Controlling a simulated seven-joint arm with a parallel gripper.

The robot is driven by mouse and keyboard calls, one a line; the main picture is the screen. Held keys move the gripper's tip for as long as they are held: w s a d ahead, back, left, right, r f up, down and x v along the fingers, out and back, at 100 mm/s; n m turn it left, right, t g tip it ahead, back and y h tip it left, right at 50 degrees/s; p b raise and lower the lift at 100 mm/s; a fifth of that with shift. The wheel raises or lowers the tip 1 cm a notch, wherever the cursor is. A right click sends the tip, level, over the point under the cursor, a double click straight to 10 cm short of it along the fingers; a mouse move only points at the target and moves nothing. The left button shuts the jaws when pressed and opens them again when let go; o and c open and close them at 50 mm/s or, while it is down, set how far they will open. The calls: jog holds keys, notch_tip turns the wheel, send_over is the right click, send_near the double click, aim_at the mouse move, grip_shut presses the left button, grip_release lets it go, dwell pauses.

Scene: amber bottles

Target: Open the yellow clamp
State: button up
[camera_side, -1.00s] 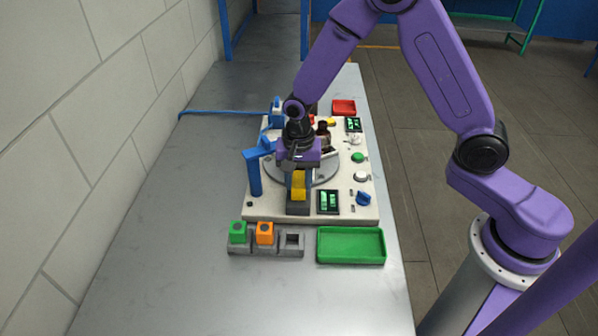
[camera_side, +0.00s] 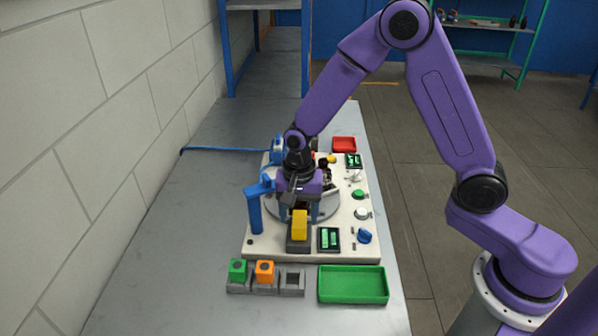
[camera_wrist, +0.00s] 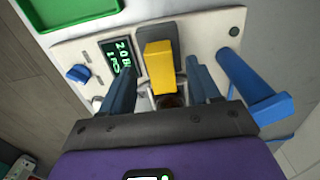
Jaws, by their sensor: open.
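The yellow clamp (camera_side: 299,224) stands as an upright yellow block on a dark grey base at the near edge of the white board. It also shows in the wrist view (camera_wrist: 158,66), between and beyond my fingers. My gripper (camera_side: 299,212) is open, pointing down just behind the clamp in the side view. In the wrist view one dark blue finger of my gripper (camera_wrist: 160,76) is on each side of the clamp, with gaps visible. Whether either finger touches it, I cannot tell. A brown round thing (camera_wrist: 170,101), perhaps a bottle, is partly hidden behind the clamp.
A blue post with an arm (camera_side: 255,208) stands close left of my gripper. The board (camera_side: 345,252) carries a green display (camera_side: 329,239), a blue knob (camera_side: 365,236) and buttons. A green tray (camera_side: 353,284) and a grey block holder (camera_side: 292,282) lie in front.

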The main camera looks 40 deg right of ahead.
aim_at(302, 227)
notch_tip(302, 227, up, 15)
dwell(0.4)
jog(key=s+d+f+n, duration=0.1)
jog(key=s+d+n, duration=0.3)
jog(key=s+n, duration=0.6)
jog(key=s+d+f+n, duration=0.1)
jog(key=s+d+n, duration=0.3)
jog(key=s+n, duration=0.7)
jog(key=s, duration=0.5)
jog(key=shift+s+n, duration=0.2)
jog(key=shift+n, duration=0.1)
